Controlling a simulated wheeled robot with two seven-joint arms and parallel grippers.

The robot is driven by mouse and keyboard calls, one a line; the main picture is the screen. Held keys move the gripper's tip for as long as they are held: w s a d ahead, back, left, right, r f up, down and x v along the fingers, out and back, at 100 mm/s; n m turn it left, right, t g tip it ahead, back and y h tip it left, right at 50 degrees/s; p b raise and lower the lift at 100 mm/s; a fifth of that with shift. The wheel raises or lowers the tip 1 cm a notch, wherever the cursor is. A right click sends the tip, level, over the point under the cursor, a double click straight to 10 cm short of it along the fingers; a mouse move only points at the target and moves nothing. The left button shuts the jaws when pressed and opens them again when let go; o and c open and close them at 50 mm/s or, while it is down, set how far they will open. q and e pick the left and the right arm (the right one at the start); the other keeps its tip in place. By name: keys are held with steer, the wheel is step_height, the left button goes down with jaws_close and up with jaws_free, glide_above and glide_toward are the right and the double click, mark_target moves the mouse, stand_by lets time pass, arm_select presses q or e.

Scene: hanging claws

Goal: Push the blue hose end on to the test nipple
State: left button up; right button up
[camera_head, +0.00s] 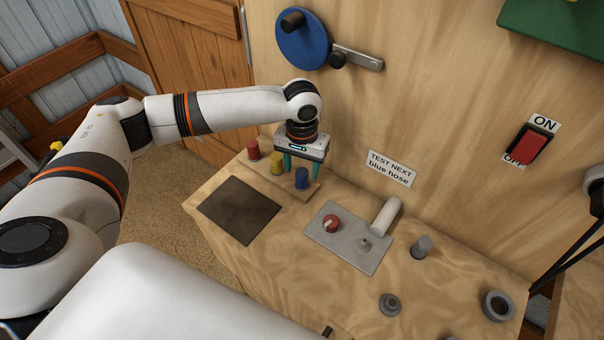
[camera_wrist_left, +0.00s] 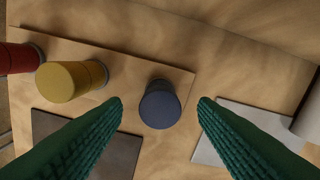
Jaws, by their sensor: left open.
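The blue hose end (camera_head: 302,179) stands upright as a short blue cylinder at the right end of a thin wooden board on the bench. In the left wrist view its round top (camera_wrist_left: 160,105) lies between my fingertips. My left gripper (camera_head: 298,165) points down over it, with its green fingers open, one on each side; I see a gap to both fingers in the wrist view (camera_wrist_left: 160,101). The test nipple (camera_head: 365,243) appears to be the small metal stub on the grey plate (camera_head: 348,257). My right gripper is not recognisable in these views.
Yellow (camera_head: 277,163) and red (camera_head: 252,149) cylinders stand left of the blue one. The grey plate carries a red knob (camera_head: 330,223); a white cylinder (camera_head: 386,215) is at its back edge. A dark mat (camera_head: 239,210) lies in front. A sign (camera_head: 391,168) reads "TEST NEXT blue hose".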

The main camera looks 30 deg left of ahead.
arm_select(q)
step_height(320, 180, down, 2)
steer(key=shift+f, duration=0.3)
steer(key=c, duration=1)
steer(key=shift+c, duration=0.3)
arm_select(e)
steer(key=shift+s+a+r, duration=0.1)
steer(key=shift+s+r, duration=0.05)
steer(key=shift+s, duration=0.55)
arm_select(q)
steer(key=shift+r, duration=0.1)
